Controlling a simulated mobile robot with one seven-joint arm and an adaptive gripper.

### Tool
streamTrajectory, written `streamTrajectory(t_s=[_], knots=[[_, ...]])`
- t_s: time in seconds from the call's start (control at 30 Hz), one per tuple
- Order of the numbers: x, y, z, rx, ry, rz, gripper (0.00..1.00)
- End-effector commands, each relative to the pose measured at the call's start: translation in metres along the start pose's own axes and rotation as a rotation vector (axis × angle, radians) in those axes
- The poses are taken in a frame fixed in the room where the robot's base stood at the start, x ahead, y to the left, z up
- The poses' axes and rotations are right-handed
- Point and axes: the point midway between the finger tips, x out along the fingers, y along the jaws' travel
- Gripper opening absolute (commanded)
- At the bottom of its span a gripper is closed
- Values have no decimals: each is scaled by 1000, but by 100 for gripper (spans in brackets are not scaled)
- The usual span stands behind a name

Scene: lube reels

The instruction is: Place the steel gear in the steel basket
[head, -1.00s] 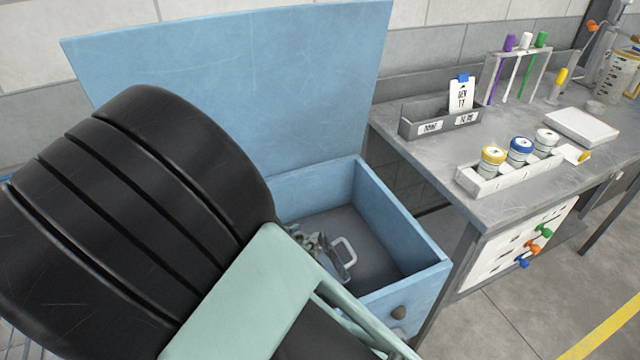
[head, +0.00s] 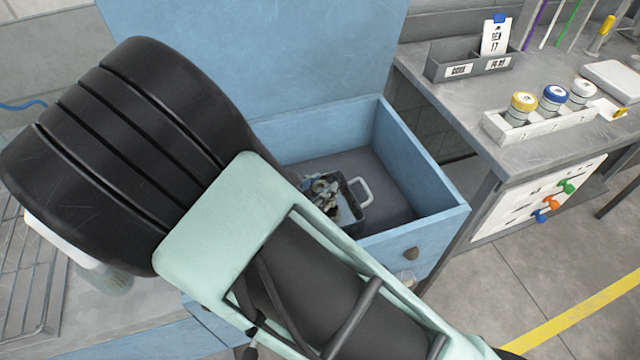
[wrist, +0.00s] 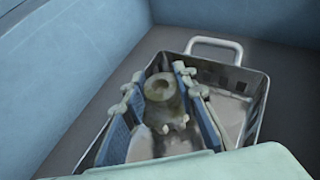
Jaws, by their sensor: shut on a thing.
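The steel basket (wrist: 252,107) has a white handle and stands on the floor of the blue chest; it also shows in the head view (head: 357,213), partly behind my arm. My gripper (wrist: 158,88) has its blue-padded fingers on either side of the steel gear (wrist: 164,112), a dull grey-brown toothed piece with a round hollow top. It is shut on the gear, within the basket's outline in the wrist view. I cannot tell whether the gear touches the basket floor. In the head view my gripper (head: 322,187) is small at the basket's left part.
The blue chest (head: 422,222) is open, its lid (head: 270,60) raised behind. Its walls surround the basket, with bare chest floor to the right. A grey workbench (head: 440,95) with jars (head: 553,97) stands to the right. A wire rack (head: 30,290) lies at lower left.

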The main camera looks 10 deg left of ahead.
Motion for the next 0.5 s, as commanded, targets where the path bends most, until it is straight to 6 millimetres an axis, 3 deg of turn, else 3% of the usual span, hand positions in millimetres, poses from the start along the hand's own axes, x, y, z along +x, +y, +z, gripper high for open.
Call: streamTrajectory(t_s=[0.23, 0.27, 0.3, 0.5], knots=[[2, 0, -2, 1, -3, 0, 0], [2, 0, -4, 0, 0, 0, 29], [2, 0, -4, 0, 0, 0, 34], [2, 0, -4, 0, 0, 0, 34]])
